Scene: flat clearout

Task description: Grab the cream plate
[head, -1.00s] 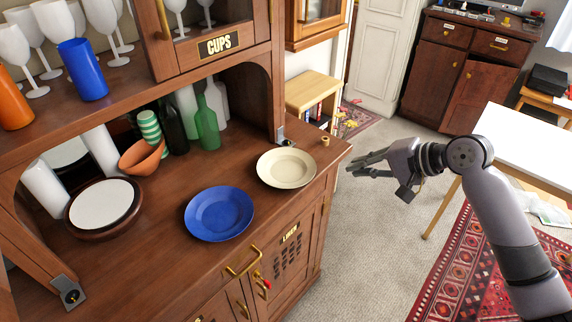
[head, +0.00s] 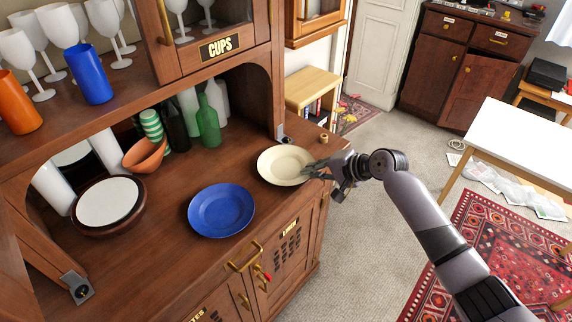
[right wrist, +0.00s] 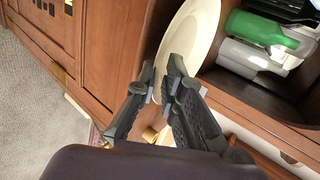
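The cream plate (head: 282,164) lies flat on the wooden sideboard top, near its right end. My right gripper (head: 312,171) is at the plate's right edge, its fingertips overlapping the rim in the head view. In the right wrist view the two fingers (right wrist: 161,66) stand a little apart, with the edge of the cream plate (right wrist: 195,38) between and just beyond the tips. I cannot tell whether they touch it. My left gripper is not in view.
A blue plate (head: 221,210) lies left of the cream plate. A small ring-like object (head: 323,138) sits near the sideboard's right edge. A white table (head: 520,140) stands at right.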

